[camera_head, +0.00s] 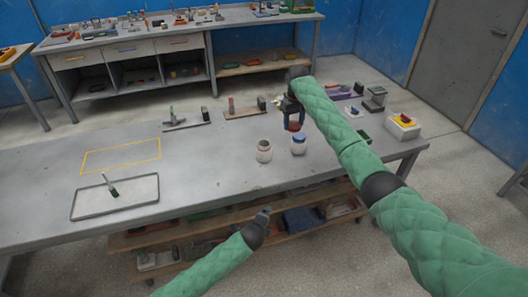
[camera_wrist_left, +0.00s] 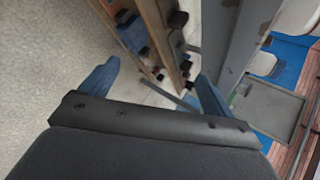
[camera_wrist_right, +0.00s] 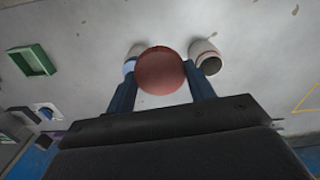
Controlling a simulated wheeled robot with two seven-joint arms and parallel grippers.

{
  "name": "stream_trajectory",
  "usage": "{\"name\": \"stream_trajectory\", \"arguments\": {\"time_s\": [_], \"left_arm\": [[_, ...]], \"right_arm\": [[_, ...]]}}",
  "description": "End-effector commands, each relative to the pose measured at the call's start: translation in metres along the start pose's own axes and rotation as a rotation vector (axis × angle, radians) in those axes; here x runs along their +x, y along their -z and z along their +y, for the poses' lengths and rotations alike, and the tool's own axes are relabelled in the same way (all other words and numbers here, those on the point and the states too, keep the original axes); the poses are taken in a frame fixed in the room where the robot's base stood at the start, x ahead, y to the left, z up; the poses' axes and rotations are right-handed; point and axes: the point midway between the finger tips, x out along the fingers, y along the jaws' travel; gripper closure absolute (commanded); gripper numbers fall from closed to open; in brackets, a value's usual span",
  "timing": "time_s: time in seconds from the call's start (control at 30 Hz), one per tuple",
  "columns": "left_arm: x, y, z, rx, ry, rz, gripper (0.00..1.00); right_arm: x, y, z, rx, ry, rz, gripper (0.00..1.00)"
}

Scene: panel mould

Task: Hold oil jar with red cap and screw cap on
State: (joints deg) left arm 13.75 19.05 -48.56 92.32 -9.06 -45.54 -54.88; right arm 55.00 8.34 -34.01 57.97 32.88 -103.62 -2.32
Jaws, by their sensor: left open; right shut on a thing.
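My right gripper (camera_head: 294,120) is shut on the red cap (camera_head: 293,127) and holds it above the table, near two jars. In the right wrist view the red cap (camera_wrist_right: 161,71) sits between the two fingers. An open, pale jar (camera_head: 264,150) stands upright on the table; its dark mouth shows in the right wrist view (camera_wrist_right: 207,58). A pale jar with a blue top (camera_head: 299,144) stands to its right, partly hidden behind the cap in the right wrist view. My left gripper (camera_head: 263,213) is open and empty, in front of the table's near edge, apart from both jars.
The grey table (camera_head: 215,178) has a tray (camera_head: 135,203) with a brush at left and a yellow outlined rectangle (camera_head: 122,155). Small stands line its far side. A white box (camera_head: 402,128) and a green tray (camera_head: 364,136) are at right. A loaded shelf (camera_head: 210,235) runs below.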

Motion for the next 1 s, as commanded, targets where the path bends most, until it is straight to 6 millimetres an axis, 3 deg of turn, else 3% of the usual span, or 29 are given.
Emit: {"name": "stream_trajectory", "arguments": {"time_s": [0.03,0.1,0.4,0.67,1.0], "left_arm": [[-0.002,-0.004,-0.024,0.079,0.029,-0.001,0.12],[-0.003,-0.006,-0.047,0.19,0.064,-0.002,0.12],[-0.012,-0.019,-0.133,0.645,0.194,-0.038,0.12],[-0.007,-0.043,-0.175,0.968,0.256,-0.089,0.12],[0.026,-0.11,-0.204,1.374,0.281,-0.167,0.12]], "right_arm": [[-0.001,0.01,-0.007,-0.028,0.004,-0.002,0.71],[0.001,0.023,-0.015,-0.072,0.004,-0.001,0.71],[0.018,0.06,-0.064,-0.281,0.004,-0.002,0.71],[0.03,0.072,-0.097,-0.4,0.001,-0.001,0.71],[0.032,0.073,-0.1,-0.412,-0.001,0.0,0.71]]}}
